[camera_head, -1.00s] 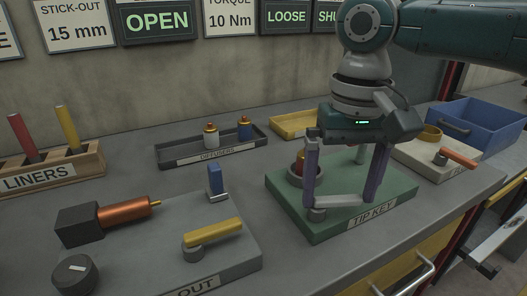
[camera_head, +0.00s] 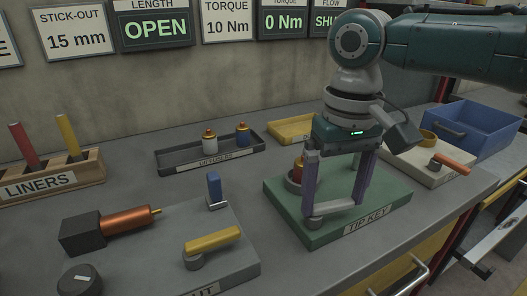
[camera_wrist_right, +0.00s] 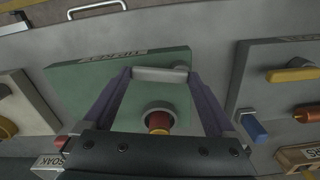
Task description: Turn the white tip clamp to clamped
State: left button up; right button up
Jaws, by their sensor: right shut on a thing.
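The white tip clamp (camera_head: 335,208) is a pale grey-white lever on a round pivot at the front of the green TIP KEY block (camera_head: 395,203). My right gripper (camera_head: 333,206) points down over the block, its two purple fingers at the two ends of the lever, shut on it. In the right wrist view the clamp (camera_wrist_right: 160,74) spans between the fingertips (camera_wrist_right: 160,75). My left gripper is not in view.
A grey block with a yellow lever (camera_head: 212,239) and a blue upright lever (camera_head: 214,187) lies to the left. A pale block with an orange lever (camera_head: 454,165) and a blue bin (camera_head: 470,128) are at right. The diffuser tray (camera_head: 210,155) stands behind.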

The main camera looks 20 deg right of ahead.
aim_at(330, 202)
jog(key=shift+w+n+p, duration=0.3)
jog(key=shift+n+p, duration=0.05)
jog(key=shift+n, duration=0.95)
jog(key=o, duration=1)
notch_tip(330, 202, up, 10)
jog(key=shift+p, duration=0.45)
jog(key=shift+f, duration=0.1)
